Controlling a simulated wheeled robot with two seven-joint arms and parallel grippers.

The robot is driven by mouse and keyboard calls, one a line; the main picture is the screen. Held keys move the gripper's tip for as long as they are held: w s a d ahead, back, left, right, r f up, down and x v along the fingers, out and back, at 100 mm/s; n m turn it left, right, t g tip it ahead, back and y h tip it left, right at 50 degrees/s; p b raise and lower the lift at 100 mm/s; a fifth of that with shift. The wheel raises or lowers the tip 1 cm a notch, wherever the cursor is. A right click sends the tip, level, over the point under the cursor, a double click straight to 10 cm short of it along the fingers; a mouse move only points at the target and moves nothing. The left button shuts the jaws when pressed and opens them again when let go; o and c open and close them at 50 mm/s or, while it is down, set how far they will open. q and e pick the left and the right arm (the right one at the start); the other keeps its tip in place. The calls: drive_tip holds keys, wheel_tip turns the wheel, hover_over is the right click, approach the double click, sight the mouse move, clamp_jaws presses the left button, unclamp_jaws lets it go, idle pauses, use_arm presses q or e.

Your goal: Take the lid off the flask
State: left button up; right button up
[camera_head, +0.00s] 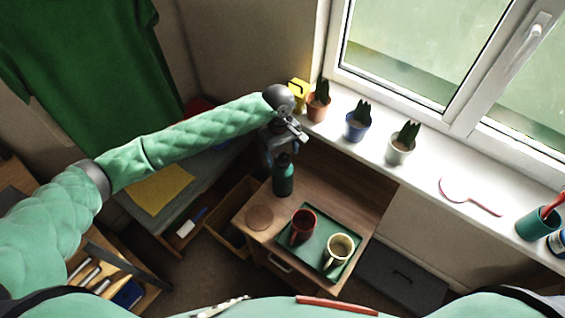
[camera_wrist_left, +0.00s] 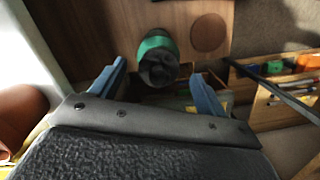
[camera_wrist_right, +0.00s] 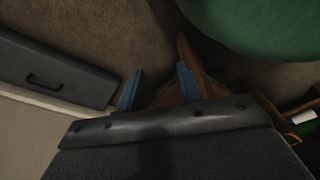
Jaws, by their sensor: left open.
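A green flask (camera_head: 283,180) with a dark lid (camera_head: 282,159) stands upright on the small wooden cabinet. In the left wrist view I look down on the flask (camera_wrist_left: 156,42), and its black lid (camera_wrist_left: 158,68) lies between my fingers, nearer the camera. My left gripper (camera_head: 280,150) is just above and around the lid; its blue fingers (camera_wrist_left: 165,85) are spread wide, with a gap on both sides. My right gripper (camera_wrist_right: 158,88) shows only in the right wrist view, low over the floor. Its blue fingers are apart with nothing clearly held between them.
A green tray (camera_head: 325,273) with a red mug (camera_head: 303,226) and a cream mug (camera_head: 339,249) stands right of the flask. A round brown coaster (camera_head: 259,218) lies in front. Potted cacti (camera_head: 357,121) line the windowsill.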

use_arm(q)
drive_tip(key=shift+f+b, duration=0.55)
drive_tip(key=shift+f, duration=0.15)
use_arm(e)
drive_tip(key=w, duration=0.1)
drive_tip(key=w+r, duration=0.1)
drive_tip(key=w+a, duration=0.1)
drive_tip(key=shift+w+r, duration=0.15)
drive_tip(key=shift+r, duration=0.15)
use_arm(q)
drive_tip(key=c, duration=1)
use_arm(e)
drive_tip(key=shift+d, duration=0.1)
